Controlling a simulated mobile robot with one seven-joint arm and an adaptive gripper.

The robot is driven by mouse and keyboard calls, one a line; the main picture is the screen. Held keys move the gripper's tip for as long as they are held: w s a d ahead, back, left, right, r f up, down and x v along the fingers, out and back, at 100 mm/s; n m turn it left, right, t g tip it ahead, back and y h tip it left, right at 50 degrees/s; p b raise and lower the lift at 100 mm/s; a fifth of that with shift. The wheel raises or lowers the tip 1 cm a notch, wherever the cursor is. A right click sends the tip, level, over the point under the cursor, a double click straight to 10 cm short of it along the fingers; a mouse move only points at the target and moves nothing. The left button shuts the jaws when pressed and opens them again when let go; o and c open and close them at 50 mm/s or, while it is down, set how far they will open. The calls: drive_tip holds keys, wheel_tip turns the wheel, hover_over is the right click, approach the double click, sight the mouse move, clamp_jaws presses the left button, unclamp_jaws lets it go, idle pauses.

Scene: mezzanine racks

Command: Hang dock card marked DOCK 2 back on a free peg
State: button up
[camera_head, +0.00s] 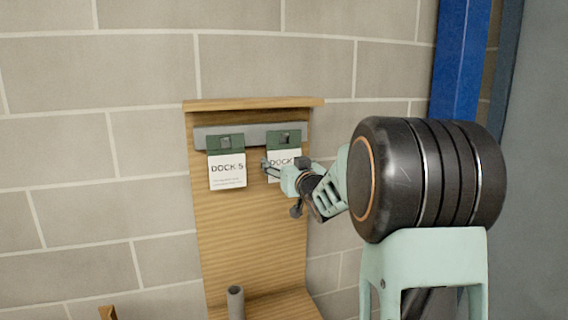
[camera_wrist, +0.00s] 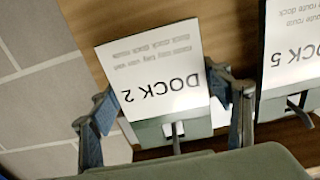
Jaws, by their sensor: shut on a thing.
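The DOCK 2 card (camera_wrist: 165,88) is white with a green slotted top and fills the middle of the wrist view, upside down there. In the head view its white face (camera_head: 284,155) is partly hidden by my gripper (camera_head: 281,171). My gripper's fingers stand on either side of the card in the wrist view (camera_wrist: 173,105), shut on it. The card is upright against the right part of the grey rail (camera_head: 250,132). A peg-like piece shows at its slot, but I cannot tell whether the card's weight rests on it.
The DOCK 5 card (camera_head: 227,172) hangs on the left of the rail, close beside the held card; it also shows in the wrist view (camera_wrist: 288,50). The wooden board (camera_head: 250,225) has a top ledge and a lower shelf with a grey post (camera_head: 236,303). A blue column (camera_head: 461,60) stands at right.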

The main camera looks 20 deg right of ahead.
drive_tip(key=o, duration=1.2)
drive_tip(key=shift+o, duration=0.5)
drive_tip(key=shift+o, duration=0.8)
drive_tip(key=shift+s, duration=0.1)
drive_tip(key=s+b, duration=0.1)
drive_tip(key=s, duration=0.5)
drive_tip(key=shift+s, duration=0.4)
